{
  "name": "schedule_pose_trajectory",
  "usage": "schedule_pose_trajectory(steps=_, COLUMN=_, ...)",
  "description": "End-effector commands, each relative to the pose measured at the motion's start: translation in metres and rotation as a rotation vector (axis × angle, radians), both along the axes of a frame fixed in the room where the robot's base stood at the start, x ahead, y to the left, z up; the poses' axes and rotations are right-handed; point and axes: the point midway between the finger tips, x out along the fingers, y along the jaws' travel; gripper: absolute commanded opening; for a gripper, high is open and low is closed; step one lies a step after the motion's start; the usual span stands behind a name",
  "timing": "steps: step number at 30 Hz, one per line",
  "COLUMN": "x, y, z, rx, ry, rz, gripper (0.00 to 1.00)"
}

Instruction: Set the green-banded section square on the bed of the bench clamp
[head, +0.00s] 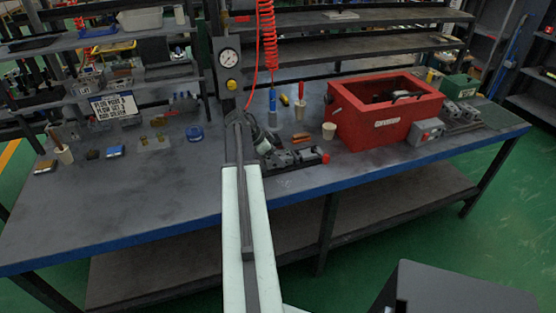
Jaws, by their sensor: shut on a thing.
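My arm reaches forward over the blue-edged workbench (150,208). My gripper (262,141) is at its far end, low over the bench, small and partly hidden by the arm. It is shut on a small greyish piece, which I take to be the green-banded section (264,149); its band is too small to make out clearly. Just right of the gripper, a dark low device with grey blocks and a red knob looks like the bench clamp (292,160). I cannot tell whether the held piece touches it.
A gauge post (228,72) rises behind the gripper. The front left bench is clear.

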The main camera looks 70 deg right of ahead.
Motion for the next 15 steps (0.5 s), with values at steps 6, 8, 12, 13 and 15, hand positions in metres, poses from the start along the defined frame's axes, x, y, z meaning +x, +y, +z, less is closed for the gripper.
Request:
schedule_pose_trajectory(steps=6, x=-0.0005, y=-0.0001, z=-0.0025, rx=0.0, ry=0.0, rz=0.0, gripper=0.61)
schedule_pose_trajectory(steps=8, x=-0.0011, y=-0.0005, z=-0.0021, rx=0.0, ry=0.0, rz=-0.001, gripper=0.74)
schedule_pose_trajectory(steps=12, x=-0.0022, y=-0.001, z=-0.002, rx=0.0, ry=0.0, rz=-0.004, gripper=0.74)
schedule_pose_trajectory(steps=13, x=-0.0023, y=-0.0011, z=-0.0021, rx=0.0, ry=0.0, rz=-0.004, gripper=0.74)
schedule_pose_trajectory(steps=15, x=-0.0026, y=-0.0013, z=-0.0021, rx=0.0, ry=0.0, rz=-0.004, gripper=0.74)
